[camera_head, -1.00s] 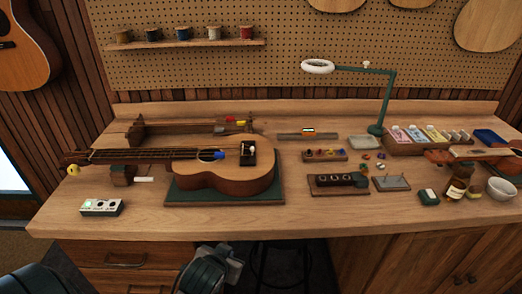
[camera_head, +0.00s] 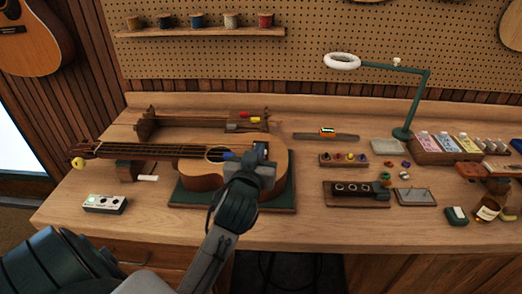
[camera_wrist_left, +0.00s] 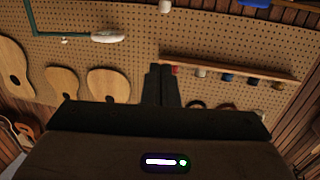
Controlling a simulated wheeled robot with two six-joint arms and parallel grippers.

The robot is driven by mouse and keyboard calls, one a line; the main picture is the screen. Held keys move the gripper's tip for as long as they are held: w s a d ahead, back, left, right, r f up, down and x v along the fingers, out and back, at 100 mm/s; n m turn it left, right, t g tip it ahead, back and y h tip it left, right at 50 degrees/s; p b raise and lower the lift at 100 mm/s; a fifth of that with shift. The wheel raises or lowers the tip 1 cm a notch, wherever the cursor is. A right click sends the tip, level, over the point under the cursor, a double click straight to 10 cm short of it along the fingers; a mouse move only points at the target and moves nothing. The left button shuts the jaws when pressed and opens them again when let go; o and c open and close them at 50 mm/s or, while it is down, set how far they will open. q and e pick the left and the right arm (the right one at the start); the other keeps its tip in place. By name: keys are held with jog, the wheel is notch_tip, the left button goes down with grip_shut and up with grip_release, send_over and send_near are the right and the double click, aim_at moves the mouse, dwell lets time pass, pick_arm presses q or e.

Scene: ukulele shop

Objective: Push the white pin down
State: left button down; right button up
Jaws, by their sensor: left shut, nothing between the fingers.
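The ukulele (camera_head: 205,178) lies on its back on a dark green mat (camera_head: 190,197), its neck pointing left. My left gripper (camera_head: 262,152) is over the lower body of the ukulele, at the dark bridge. The gripper and wrist cover most of the bridge, and I cannot make out the white pin behind them. I cannot tell whether the fingertips touch anything. In the left wrist view the two dark fingers (camera_wrist_left: 161,84) are together and empty, with the pegboard beyond. My right gripper is not in view.
A blue object (camera_head: 229,155) sits at the sound hole. A small white-green box (camera_head: 105,204) stands at the front left. A dark block on a wooden base (camera_head: 345,203) lies right of the mat. A green lamp (camera_head: 403,133) stands at the back right.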

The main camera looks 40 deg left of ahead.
pick_arm(q)
jog(key=x, duration=0.2)
jog(key=p+x, duration=0.1)
jog(key=x, duration=0.2)
jog(key=p+x, duration=0.1)
jog(key=x, duration=0.1)
jog(key=shift+w+r, duration=0.2)
jog(key=f, duration=0.1)
jog(key=f+p, duration=0.1)
jog(key=f, duration=0.1)
jog(key=shift+s, duration=0.2)
jog(key=shift+s+d+f, duration=0.2)
jog(key=shift+s+f, duration=0.15)
jog(key=shift+w+f, duration=0.15)
jog(key=shift+f, duration=0.05)
notch_tip(320, 180, down, 3)
jog(key=shift+r+b, duration=0.25)
jog(key=shift+b, duration=0.8)
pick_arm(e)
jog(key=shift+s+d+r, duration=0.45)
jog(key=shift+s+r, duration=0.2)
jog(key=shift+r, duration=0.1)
